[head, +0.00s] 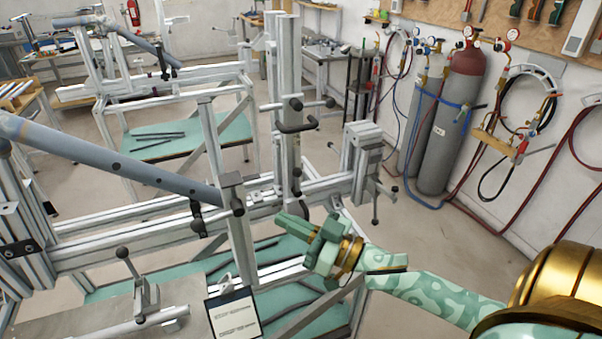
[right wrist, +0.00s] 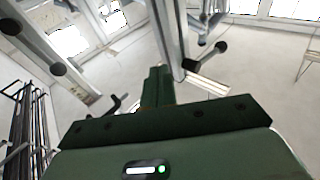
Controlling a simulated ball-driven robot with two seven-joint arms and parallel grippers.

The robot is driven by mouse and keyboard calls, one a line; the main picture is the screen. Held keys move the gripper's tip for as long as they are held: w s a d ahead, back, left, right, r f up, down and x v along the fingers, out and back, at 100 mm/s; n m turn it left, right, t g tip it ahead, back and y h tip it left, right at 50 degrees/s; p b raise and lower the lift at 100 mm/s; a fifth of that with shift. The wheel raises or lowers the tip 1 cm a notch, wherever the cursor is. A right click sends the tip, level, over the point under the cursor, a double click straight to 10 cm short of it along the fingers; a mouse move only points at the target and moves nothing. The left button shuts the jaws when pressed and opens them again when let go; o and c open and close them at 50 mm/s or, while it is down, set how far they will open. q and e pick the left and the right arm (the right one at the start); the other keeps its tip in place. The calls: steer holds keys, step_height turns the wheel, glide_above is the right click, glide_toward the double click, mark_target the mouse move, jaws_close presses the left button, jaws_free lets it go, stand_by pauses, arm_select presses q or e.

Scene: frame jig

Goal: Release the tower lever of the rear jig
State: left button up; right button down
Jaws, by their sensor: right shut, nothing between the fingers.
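A metal frame jig with a blue-grey tube (head: 115,165) fills the near left of the head view. Its upright tower (head: 289,75) carries a black handle (head: 297,117) and dark-ended clamp levers. My right gripper (head: 288,223) is shut and empty, just below and in front of the tower's foot; no contact with a lever is clear. In the right wrist view its green fingers (right wrist: 157,85) point toward a metal post (right wrist: 170,35), with a black-ended lever (right wrist: 207,59) beside it. A second, similar jig (head: 150,83) stands farther back. My left gripper is out of view.
Red-topped and grey gas cylinders (head: 452,125) with hoses stand by the right wall. A toggle clamp (head: 142,290) and a clipboard (head: 234,315) are at the near left. A block with a hanging lever (head: 375,207) sits right of the tower. Open floor lies beyond it.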

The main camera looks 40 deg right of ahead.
mark_target(297, 187)
steer(key=w+d+f+n+h, duration=0.35)
steer(key=d+n+h, duration=0.4)
steer(key=n, duration=0.75)
steer(key=shift+y, duration=0.45)
steer(key=w, duration=0.3)
steer(key=w+d, duration=0.1)
steer(key=w, duration=0.1)
steer(key=w+d, duration=0.1)
steer(key=w, duration=0.2)
steer(key=shift+w+d+f, duration=0.15)
steer(key=shift+w+f, duration=0.2)
steer(key=shift+f, duration=0.05)
steer(key=shift+d, duration=0.15)
steer(key=shift+s+d+r, duration=0.1)
steer(key=shift+d+r, duration=0.05)
steer(key=shift+d, duration=0.45)
